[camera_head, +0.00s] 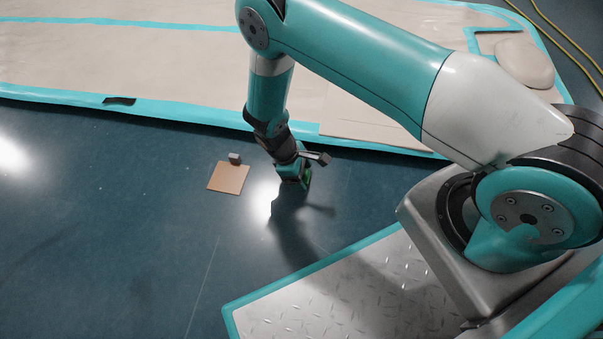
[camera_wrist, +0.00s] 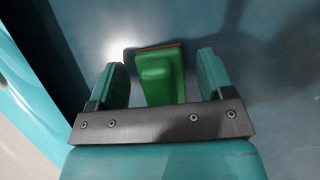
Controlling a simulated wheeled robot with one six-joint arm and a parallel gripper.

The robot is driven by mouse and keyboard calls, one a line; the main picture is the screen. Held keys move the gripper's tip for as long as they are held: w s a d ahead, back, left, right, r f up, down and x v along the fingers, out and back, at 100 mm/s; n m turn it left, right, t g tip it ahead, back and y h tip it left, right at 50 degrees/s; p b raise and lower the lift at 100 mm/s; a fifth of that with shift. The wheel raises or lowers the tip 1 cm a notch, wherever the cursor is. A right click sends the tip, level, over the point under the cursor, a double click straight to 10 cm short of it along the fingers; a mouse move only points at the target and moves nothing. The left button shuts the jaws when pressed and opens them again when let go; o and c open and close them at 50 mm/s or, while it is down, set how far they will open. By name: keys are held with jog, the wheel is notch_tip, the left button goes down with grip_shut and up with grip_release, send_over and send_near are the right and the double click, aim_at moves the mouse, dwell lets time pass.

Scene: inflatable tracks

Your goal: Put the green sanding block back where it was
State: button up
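The green sanding block (camera_wrist: 156,80) shows in the wrist view, with a raised grip on a wider base and a thin brown edge at its far end. My gripper (camera_wrist: 163,75) is open, one finger on each side of the block in the picture, with a gap on both sides. In the head view my gripper (camera_head: 298,181) is low over the floor, and a bit of green (camera_head: 308,178) shows at its right side. Most of the block is hidden there by the gripper.
A brown square sheet (camera_head: 228,178) lies on the dark floor left of my gripper, with a small grey block (camera_head: 235,158) at its far edge. A beige and turquoise inflatable track (camera_head: 120,65) lies behind. The floor to the left is clear.

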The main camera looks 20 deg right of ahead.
jog(key=w+a+r+m+y+p, duration=0.1)
jog(key=w+a+r+p, duration=0.2)
jog(key=r, duration=0.9)
jog(key=w+a+r+y+p, duration=0.1)
jog(key=a+r+p, duration=0.3)
jog(key=r, duration=0.8)
jog(key=s+r+m+t+y, duration=0.1)
jog(key=s+r+m+y, duration=0.2)
jog(key=r, duration=1.3)
jog(key=s+d+r+t+y, duration=0.1)
jog(key=s+r, duration=0.6)
jog(key=s, duration=0.2)
jog(key=s+r+y+p, duration=0.1)
jog(key=s+r+y, duration=0.1)
jog(key=s+r, duration=0.5)
jog(key=s, duration=0.3)
jog(key=shift+d+t, duration=0.4)
